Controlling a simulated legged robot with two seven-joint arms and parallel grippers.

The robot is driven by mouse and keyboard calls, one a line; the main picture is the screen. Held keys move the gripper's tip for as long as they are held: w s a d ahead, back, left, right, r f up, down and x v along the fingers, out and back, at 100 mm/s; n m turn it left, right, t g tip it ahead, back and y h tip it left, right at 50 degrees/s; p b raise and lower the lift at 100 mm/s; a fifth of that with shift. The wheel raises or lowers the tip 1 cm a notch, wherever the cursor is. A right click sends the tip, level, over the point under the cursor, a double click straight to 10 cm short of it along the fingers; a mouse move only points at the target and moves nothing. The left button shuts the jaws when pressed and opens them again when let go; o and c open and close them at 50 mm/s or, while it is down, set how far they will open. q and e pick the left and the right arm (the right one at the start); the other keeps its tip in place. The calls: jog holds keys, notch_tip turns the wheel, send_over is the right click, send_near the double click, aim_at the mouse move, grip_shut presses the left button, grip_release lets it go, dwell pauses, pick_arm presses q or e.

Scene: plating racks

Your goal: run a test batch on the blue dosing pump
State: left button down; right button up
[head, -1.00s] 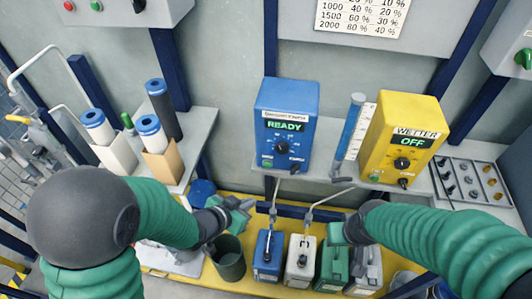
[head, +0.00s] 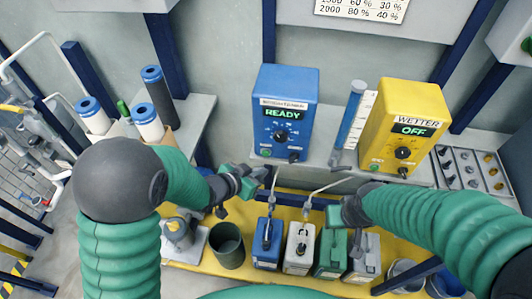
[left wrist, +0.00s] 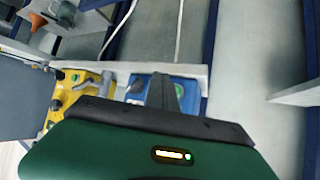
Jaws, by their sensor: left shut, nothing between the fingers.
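The blue dosing pump (head: 298,88) stands on the grey shelf. Its display (head: 284,113) reads READY. A dark dial (head: 280,136) is below the display, with a green button (head: 266,153) at lower left and a dark switch at lower right. My left gripper (head: 259,176) is shut and empty, just below the pump's lower left front; I cannot tell whether it touches the shelf edge. In the left wrist view its dark fingers (left wrist: 165,92) overlap the pump's blue body (left wrist: 190,88). My right gripper (head: 336,213) is low, near the canisters; its fingers are unclear.
The yellow WETTER pump (head: 415,103) reads OFF, right of a graduated cylinder (head: 353,115). Blue (head: 266,255), white (head: 298,262), green and grey canisters stand below on yellow, beside a dark bucket (head: 228,252). Thin hoses hang above them. Capped rolls stand at left.

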aim_at(271, 156)
pick_arm(q)
jog(key=shift+w+d+p, duration=0.2)
jog(key=shift+w+p, duration=0.25)
jog(key=shift+w, duration=1.15)
dwell(0.7)
jog(key=shift+w+d+p, duration=0.1)
jog(key=shift+w+p, duration=0.2)
jog(key=shift+w, duration=0.1)
jog(key=shift+w+d+p, duration=0.1)
jog(key=shift+w+p, duration=0.2)
jog(key=shift+w, duration=0.2)
dwell(0.5)
jog(key=shift+s, duration=0.95)
jog(key=shift+s+a, duration=0.1)
jog(key=shift+a, duration=0.1)
